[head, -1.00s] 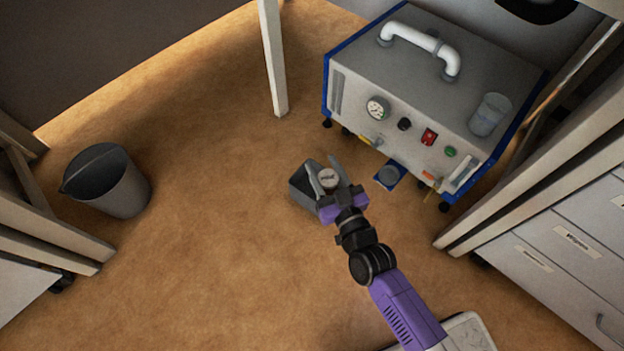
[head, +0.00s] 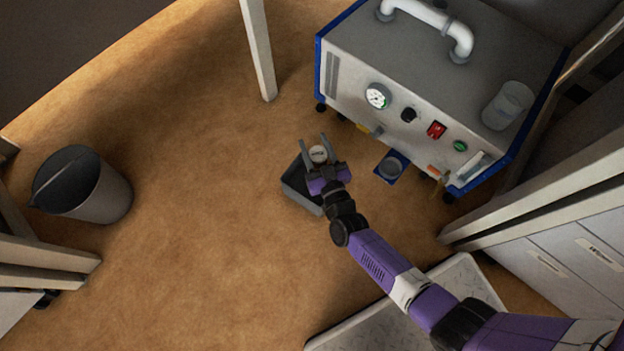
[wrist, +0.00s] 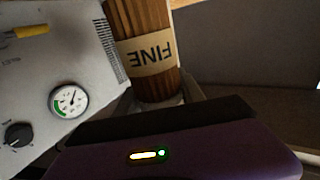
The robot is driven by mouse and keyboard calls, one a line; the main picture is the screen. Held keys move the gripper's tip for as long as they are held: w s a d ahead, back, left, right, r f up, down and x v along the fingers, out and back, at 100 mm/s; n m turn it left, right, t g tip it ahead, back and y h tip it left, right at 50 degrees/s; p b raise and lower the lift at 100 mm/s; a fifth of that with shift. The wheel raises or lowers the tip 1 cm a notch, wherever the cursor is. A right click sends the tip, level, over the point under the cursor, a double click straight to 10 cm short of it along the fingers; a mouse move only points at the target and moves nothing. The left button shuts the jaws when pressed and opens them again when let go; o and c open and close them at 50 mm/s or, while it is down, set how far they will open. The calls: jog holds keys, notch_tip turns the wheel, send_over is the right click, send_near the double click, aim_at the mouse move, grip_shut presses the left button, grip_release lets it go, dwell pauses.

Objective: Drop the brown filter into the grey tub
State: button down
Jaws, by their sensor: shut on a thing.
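The brown filter (wrist: 150,50) is a ribbed cylinder with a cream label reading FINE, upside down in the wrist view. In the head view only the pale round end of the filter (head: 318,154) shows. My gripper (head: 315,141) is shut on it, with a finger on either side. A dark grey square open tub (head: 291,196) sits on the floor, partly hidden behind my gripper. In the head view the filter overlaps the tub's far right side; its height above the tub is hard to tell.
A grey machine (head: 400,75) with a gauge, knobs and a white handle stands just beyond my gripper. A blue-edged plate (head: 391,168) lies by its front. A dark bucket (head: 100,195) stands at left. Drawers (head: 545,265) are at right. The brown floor between is clear.

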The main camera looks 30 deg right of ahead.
jog(key=shift+f+b, duration=1.85)
jog(key=shift+f, duration=0.4)
jog(key=c, duration=0.6)
grip_release()
jog(key=shift+c, duration=0.2)
jog(key=shift+s, duration=0.1)
jog(key=s+a+p, duration=0.1)
jog(key=s+p, duration=0.2)
jog(key=s, duration=0.4)
jog(key=shift+s, duration=0.3)
